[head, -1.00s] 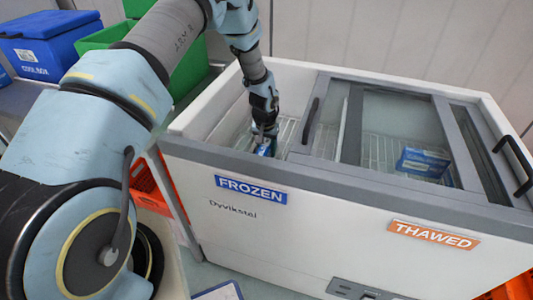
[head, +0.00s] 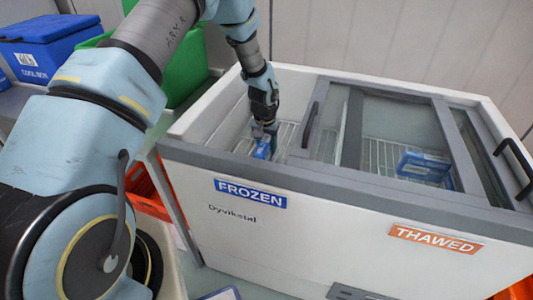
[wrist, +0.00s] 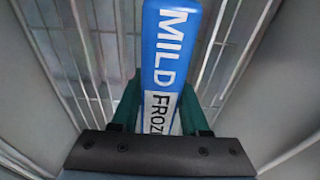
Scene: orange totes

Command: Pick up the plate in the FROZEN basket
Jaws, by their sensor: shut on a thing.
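A blue and white plate (head: 263,147) is in the left, FROZEN-labelled side of the freezer, inside the FROZEN basket (head: 287,135). My gripper (head: 265,129) reaches down through the open top and is shut on it. In the wrist view, the plate (wrist: 172,45) stands on edge between the green fingers (wrist: 160,105), with "MILD" and part of "FROZ" readable. Its lower part is hidden by the freezer's front rim in the head view. Wire bars of the basket show on both sides of it in the wrist view.
Another blue pack (head: 424,165) lies under glass on the THAWED side. A sliding lid with a dark handle (head: 310,124) borders the opening on the right. The freezer's front rim (head: 215,155) is close. A blue cool box (head: 45,47) and green bin (head: 190,75) stand left.

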